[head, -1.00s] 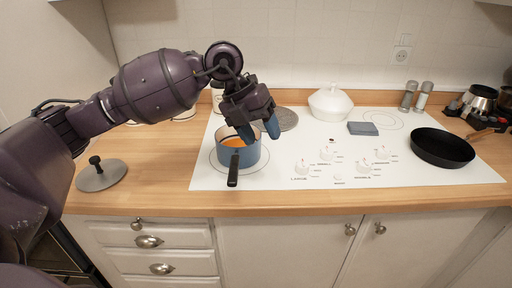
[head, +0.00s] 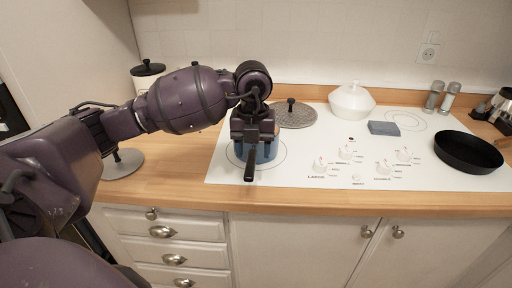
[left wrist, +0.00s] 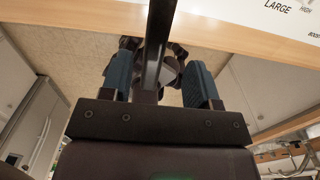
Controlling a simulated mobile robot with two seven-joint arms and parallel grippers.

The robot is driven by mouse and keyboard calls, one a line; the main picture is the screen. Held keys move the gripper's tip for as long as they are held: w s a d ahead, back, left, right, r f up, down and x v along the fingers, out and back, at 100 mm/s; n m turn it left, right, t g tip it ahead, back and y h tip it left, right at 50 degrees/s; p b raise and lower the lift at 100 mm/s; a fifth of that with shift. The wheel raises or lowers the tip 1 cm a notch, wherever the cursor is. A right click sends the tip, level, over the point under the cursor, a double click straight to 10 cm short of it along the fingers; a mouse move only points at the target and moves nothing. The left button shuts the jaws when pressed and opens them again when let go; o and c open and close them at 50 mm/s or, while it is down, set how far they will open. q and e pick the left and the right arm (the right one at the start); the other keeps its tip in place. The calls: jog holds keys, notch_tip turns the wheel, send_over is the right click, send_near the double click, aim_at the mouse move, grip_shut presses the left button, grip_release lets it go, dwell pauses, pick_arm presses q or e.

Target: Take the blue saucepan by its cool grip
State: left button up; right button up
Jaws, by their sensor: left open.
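The blue saucepan (head: 269,153) stands on the front-left burner of the white cooktop, with its black handle (head: 250,169) pointing toward the counter's front edge. My left gripper (head: 254,151) is over the near side of the pan and hides most of it. In the left wrist view my left gripper (left wrist: 160,80) is open, with its two blue fingers apart. The black handle (left wrist: 160,40) runs between them, with gaps on both sides. I cannot tell how deep it sits. My right gripper is not in view.
A grey lid (head: 296,114) lies behind the pan, and another lid (head: 123,163) lies on the counter at left. A white pot (head: 352,102), a grey-blue block (head: 384,128) and a black frying pan (head: 468,152) stand to the right. The counter in front is clear.

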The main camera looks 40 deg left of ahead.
aim_at(251, 160)
pick_arm(q)
jog(key=shift+s+a+f, duration=0.1)
jog(key=shift+a+f, duration=0.05)
jog(key=shift+f, duration=1.15)
jog(key=shift+a+f, duration=0.1)
jog(key=shift+f, duration=1.2)
jog(key=shift+c, duration=0.4)
grip_shut()
jog(key=shift+r, duration=0.1)
